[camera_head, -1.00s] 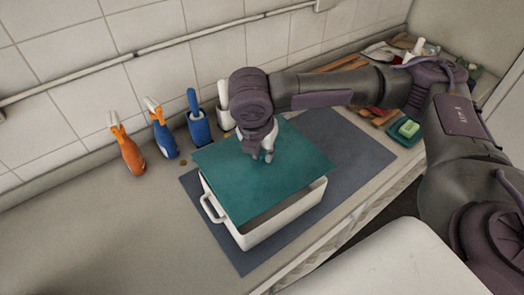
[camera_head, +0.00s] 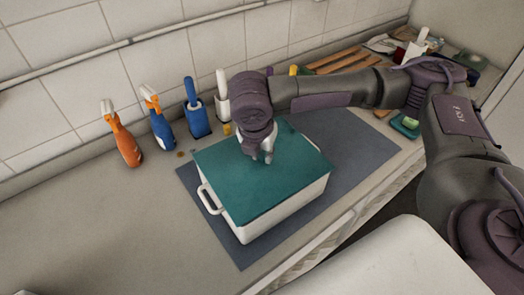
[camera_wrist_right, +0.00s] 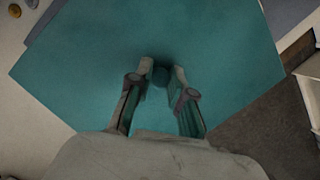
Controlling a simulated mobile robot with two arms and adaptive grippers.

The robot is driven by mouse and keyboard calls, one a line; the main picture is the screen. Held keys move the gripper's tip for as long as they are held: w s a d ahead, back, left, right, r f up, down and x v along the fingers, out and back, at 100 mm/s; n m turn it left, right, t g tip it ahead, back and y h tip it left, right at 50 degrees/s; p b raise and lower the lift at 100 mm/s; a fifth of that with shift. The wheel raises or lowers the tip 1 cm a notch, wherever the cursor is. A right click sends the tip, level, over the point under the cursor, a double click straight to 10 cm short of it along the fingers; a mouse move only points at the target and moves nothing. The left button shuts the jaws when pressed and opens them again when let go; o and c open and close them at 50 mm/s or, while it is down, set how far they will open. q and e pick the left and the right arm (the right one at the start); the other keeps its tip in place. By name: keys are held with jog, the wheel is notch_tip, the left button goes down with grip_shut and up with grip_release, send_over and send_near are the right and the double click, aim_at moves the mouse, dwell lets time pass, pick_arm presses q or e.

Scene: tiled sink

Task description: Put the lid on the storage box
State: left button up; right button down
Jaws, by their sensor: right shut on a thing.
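The teal lid (camera_head: 235,185) lies over the top of the white storage box (camera_head: 270,212) in the head view, nearly lined up with the box's rim. Whether it is fully seated cannot be told. My right gripper (camera_head: 262,154) is above the lid, fingers pointing down. In the right wrist view the gripper (camera_wrist_right: 160,78) is shut on a small round knob (camera_wrist_right: 160,77) in the middle of the lid (camera_wrist_right: 90,60). The box's handle (camera_head: 208,199) shows on its left side. My left gripper is not in view.
The box stands on a grey mat (camera_head: 350,145) on the counter. An orange spray bottle (camera_head: 123,140), a blue spray bottle (camera_head: 160,128) and brushes in holders (camera_head: 197,118) stand along the wall. A green sponge dish (camera_head: 405,125) is at right. The counter's left is clear.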

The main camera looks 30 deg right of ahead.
jog(key=shift+f+p, duration=0.2)
jog(key=shift+p, duration=0.25)
dwell(0.9)
jog(key=shift+p, duration=1.2)
dwell(1.0)
jog(key=shift+f+p, duration=0.4)
jog(key=shift+p, duration=0.6)
dwell(1.5)
jog(key=shift+c, duration=2.4)
grip_release()
jog(key=shift+r, duration=0.1)
